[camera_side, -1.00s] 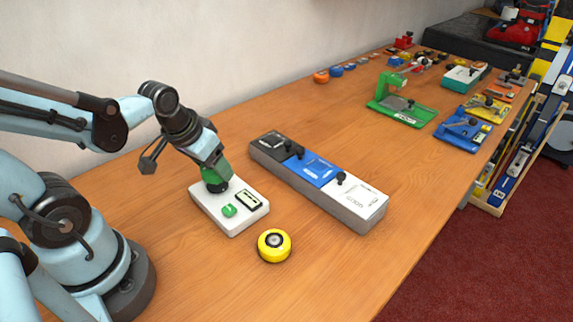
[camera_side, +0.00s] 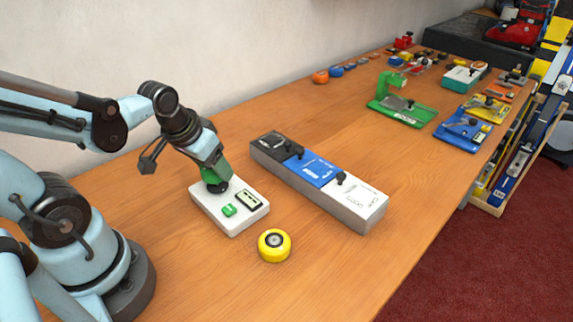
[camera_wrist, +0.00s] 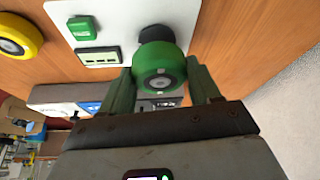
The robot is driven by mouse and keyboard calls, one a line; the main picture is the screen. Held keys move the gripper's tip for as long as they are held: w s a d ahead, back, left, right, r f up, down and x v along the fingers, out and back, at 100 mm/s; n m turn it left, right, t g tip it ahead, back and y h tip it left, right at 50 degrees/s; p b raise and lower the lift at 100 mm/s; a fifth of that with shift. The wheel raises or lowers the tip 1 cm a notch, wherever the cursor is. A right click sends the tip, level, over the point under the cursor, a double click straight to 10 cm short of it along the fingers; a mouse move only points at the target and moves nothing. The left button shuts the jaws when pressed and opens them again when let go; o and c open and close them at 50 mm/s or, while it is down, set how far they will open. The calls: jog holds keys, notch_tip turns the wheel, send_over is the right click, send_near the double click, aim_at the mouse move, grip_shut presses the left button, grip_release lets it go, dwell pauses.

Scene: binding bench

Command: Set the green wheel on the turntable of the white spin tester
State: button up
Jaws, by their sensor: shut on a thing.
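The white spin tester (camera_side: 232,222) lies on the bench in front of my arm, with a green button and a small display on top. Its black turntable (camera_side: 217,188) is at the end nearest my gripper. My gripper (camera_side: 214,178) points down at the turntable. In the wrist view its two green fingers are shut on the green wheel (camera_wrist: 158,68), which has a pale hub. The wheel is right at the turntable and partly covers it; the dark turntable (camera_wrist: 155,33) shows past its edge. I cannot tell whether the two touch.
A yellow wheel (camera_side: 274,245) lies on the bench in front of the tester. A long block with black, blue and white sections (camera_side: 318,180) stands to the right. A green fixture (camera_side: 402,110) and other devices are farther back. Bare wood lies between.

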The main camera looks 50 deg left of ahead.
jog(key=shift+f, duration=1.05)
dwell(0.4)
jog(key=o, duration=1.4)
jog(key=shift+c, duration=0.2)
jog(key=shift+r, duration=5.75)
